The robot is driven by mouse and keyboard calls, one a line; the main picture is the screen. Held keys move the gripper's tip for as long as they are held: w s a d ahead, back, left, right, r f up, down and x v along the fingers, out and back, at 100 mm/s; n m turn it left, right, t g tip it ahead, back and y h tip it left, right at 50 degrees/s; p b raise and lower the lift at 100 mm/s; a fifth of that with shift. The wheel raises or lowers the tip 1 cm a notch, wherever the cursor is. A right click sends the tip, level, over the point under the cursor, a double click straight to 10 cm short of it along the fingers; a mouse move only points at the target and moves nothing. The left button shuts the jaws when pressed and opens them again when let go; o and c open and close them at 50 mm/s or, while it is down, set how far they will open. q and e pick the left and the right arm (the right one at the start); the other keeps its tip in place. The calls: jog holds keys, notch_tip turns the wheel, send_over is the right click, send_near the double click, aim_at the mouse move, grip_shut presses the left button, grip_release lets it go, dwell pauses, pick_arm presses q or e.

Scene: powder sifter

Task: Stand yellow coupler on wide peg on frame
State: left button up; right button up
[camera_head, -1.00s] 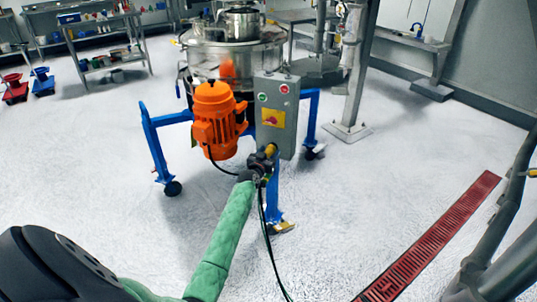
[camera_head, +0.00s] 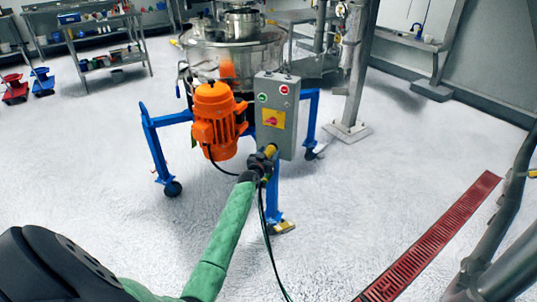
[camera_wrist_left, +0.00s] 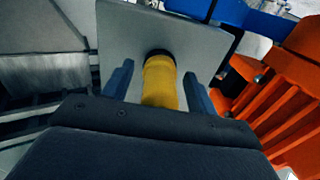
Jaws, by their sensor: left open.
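The yellow coupler (camera_head: 270,149) shows as a small yellow end at the lower left corner of the grey control box on the blue frame (camera_head: 273,195). In the left wrist view the coupler (camera_wrist_left: 160,84) is a ribbed yellow cylinder, with a dark ring at its far end against a grey plate. My left gripper (camera_head: 265,158) is at the coupler. Its two blue-grey fingers are open, one on each side of the coupler, with visible gaps. The coupler's near end is hidden by the gripper body. I cannot make out the wide peg. My right gripper is not in view.
An orange motor (camera_head: 216,120) sits just left of the gripper and also fills the right of the wrist view (camera_wrist_left: 290,95). The grey control box (camera_head: 277,112) stands close beyond. A black cable hangs below the gripper. A red floor grate (camera_head: 435,240) lies at right. The floor around is clear.

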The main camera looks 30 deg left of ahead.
pick_arm(q)
jog(key=shift+r, duration=0.15)
jog(key=shift+c, duration=0.5)
grip_shut()
jog(key=shift+s+p, duration=0.25)
jog(key=shift+p, duration=0.05)
jog(key=shift+s+d+p, duration=0.2)
jog(key=shift+s+p, duration=0.2)
jog(key=shift+s, duration=0.5)
jog(key=shift+s+d+p, duration=0.15)
jog(key=shift+s+p, duration=0.25)
jog(key=shift+s, duration=0.45)
jog(key=shift+s+d+p, duration=0.2)
jog(key=shift+s+p, duration=0.2)
jog(key=shift+s, duration=0.5)
